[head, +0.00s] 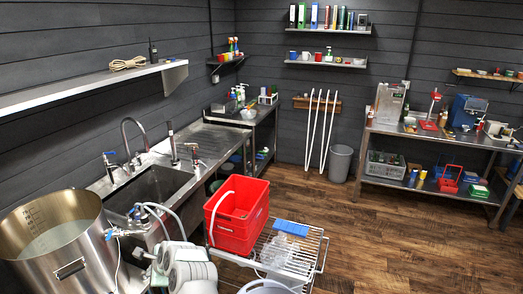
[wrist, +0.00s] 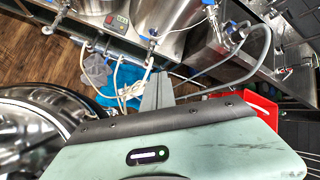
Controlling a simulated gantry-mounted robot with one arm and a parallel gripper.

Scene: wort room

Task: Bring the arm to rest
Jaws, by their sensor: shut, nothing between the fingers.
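My gripper (wrist: 158,86) shows in the wrist view as two grey fingers closed together beyond the pale green wrist housing. Nothing is between them. In the head view my pale arm links show at the bottom centre, between the kettle (head: 66,250) and the red crate (head: 238,214). The fingers cannot be made out in that view.
A steel sink (head: 150,190) with taps stands behind my arm. A wire rack cart (head: 312,258) holds the red crate, a blue cloth (head: 290,228) and clear glassware (head: 277,252). Thin hoses run near the arm. The wooden floor (head: 365,225) is open to the right.

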